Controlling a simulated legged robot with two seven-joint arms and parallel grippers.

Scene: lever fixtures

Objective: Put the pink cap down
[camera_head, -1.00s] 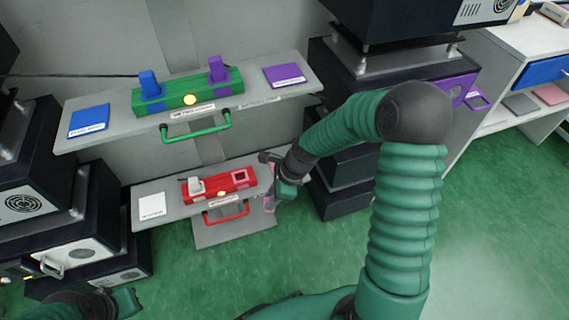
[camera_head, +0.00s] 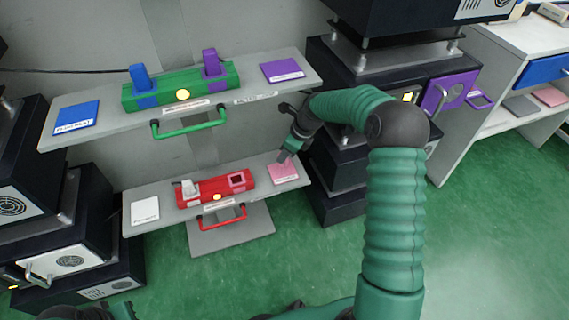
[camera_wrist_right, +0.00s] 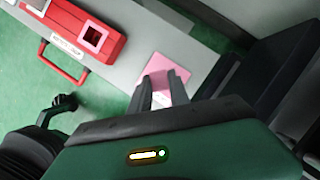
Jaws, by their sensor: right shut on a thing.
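The pink cap (camera_wrist_right: 159,79) shows in the right wrist view as a slightly darker pink shape between my right gripper's fingertips. In that view my right gripper (camera_wrist_right: 153,92) is shut on it, over the pink pad (camera_wrist_right: 178,72). In the head view my right gripper (camera_head: 284,156) points down at the pink pad (camera_head: 284,174) on the lower shelf, right of the red fixture. The cap is hard to make out there. Whether it touches the pad I cannot tell. My left gripper (camera_head: 124,311) is only partly in view at the bottom left edge.
The red fixture (camera_head: 214,191) has a white lever, a pink-rimmed socket and a red handle. A white pad (camera_head: 145,211) lies at the shelf's left end. The upper shelf (camera_head: 115,122) above holds a green fixture (camera_head: 177,90). Dark cabinets (camera_head: 338,200) stand close on the right.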

